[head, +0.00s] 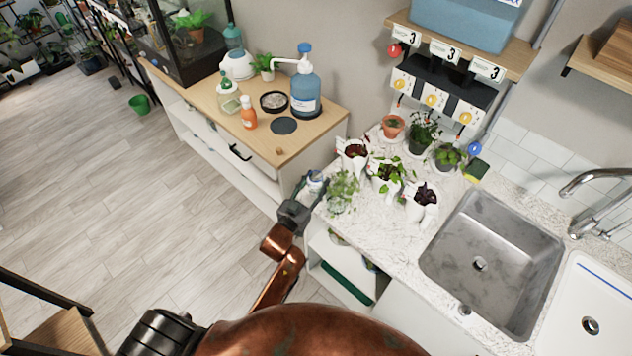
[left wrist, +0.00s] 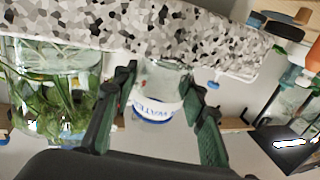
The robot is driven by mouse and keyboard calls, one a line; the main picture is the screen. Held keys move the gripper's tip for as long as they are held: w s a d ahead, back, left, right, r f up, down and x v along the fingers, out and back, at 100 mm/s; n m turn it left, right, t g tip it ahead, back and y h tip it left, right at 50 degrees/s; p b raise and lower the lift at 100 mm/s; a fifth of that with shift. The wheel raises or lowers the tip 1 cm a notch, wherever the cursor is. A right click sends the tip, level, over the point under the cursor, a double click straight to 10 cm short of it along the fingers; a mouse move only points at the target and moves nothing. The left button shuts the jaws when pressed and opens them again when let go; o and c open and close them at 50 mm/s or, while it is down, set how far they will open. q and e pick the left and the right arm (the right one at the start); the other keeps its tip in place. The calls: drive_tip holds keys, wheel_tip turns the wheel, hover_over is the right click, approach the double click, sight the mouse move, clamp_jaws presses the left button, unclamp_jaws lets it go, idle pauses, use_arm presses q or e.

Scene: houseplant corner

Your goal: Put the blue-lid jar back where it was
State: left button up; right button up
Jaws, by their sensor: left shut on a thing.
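My left gripper (head: 305,195) is shut on a small clear jar (head: 316,183) with a white and blue band, held beside the corner of the speckled counter. In the left wrist view the jar (left wrist: 158,78) sits between the two green-black fingers of the gripper (left wrist: 164,84), its printed blue and white label partly readable as "water". The jar looks held clear of the counter edge, though the exact gap is hard to tell. My right gripper is not in view.
The speckled counter (head: 385,243) holds several potted plants, with a leafy plant (head: 343,190) close to the jar. A wooden-topped cabinet (head: 245,142) carries a dark round pad (head: 284,125), a blue pump bottle (head: 305,95) and an orange bottle (head: 248,112). A sink (head: 490,260) lies right.

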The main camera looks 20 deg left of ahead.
use_arm(q)
drive_tip(key=o, duration=1)
drive_tip(key=shift+s+r, duration=0.1)
drive_tip(key=shift+s, duration=0.05)
drive_tip(key=s, duration=0.7)
drive_tip(key=s+a, duration=0.1)
drive_tip(key=s, duration=0.3)
drive_tip(key=shift+s, duration=0.35)
